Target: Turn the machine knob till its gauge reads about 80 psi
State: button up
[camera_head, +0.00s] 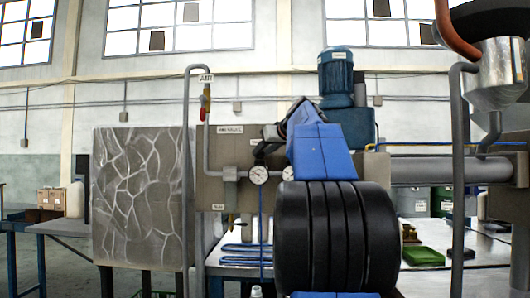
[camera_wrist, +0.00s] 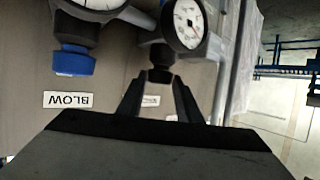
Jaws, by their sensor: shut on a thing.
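In the wrist view, which shows the panel upside down, a round white gauge (camera_wrist: 188,22) has a dark regulator body beside it. The black machine knob (camera_wrist: 160,62) sticks out of that body. My gripper (camera_wrist: 159,80) has one dark finger on each side of the knob's end and is shut on it. The gauge has a thin red needle, but its numbers are too small to read.
In the wrist view, a second gauge (camera_wrist: 75,10) with a blue knob (camera_wrist: 74,60) sits to the left, above a BLOW label (camera_wrist: 68,100). In the head view, a vertical pipe (camera_head: 188,190) and a grey patterned panel (camera_head: 140,198) stand left. A green tray (camera_head: 423,256) lies right.

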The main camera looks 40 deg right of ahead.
jog(key=m+h, duration=0.1)
jog(key=a+m+g+h, duration=0.1)
jog(key=m+h, duration=0.1)
jog(key=shift+w, duration=0.2)
jog(key=shift+w+a+m+g+h, duration=0.15)
jog(key=shift+m+g+h, duration=0.5)
jog(key=shift+m+h, duration=0.15)
jog(key=shift+w+a+m+g+h, duration=0.15)
jog(key=shift+m+g+h, duration=0.55)
jog(key=shift+m, duration=0.1)
jog(key=m+g+h, duration=0.1)
jog(key=m+g, duration=0.1)
jog(key=w+m+g+h, duration=0.1)
jog(key=m+g, duration=0.1)
jog(key=m+g+h, duration=0.1)
jog(key=m+g, duration=0.1)
jog(key=shift+w+a+h, duration=0.25)
jog(key=shift+a+h, duration=0.05)
jog(key=m+g, duration=0.1)
jog(key=g, duration=0.1)
jog(key=w+m+g, duration=0.1)
jog(key=m+g, duration=0.1)
jog(key=shift+f, duration=0.1)
jog(key=shift+w+d+m+g+y, duration=0.1)
jog(key=shift+w+m+g+y, duration=0.1)
jog(key=shift+m+g, duration=0.95)
jog(key=shift+w+m+g+y, duration=0.1)
jog(key=shift+m+g+y, duration=0.1)
jog(key=shift+m+g, duration=0.9)
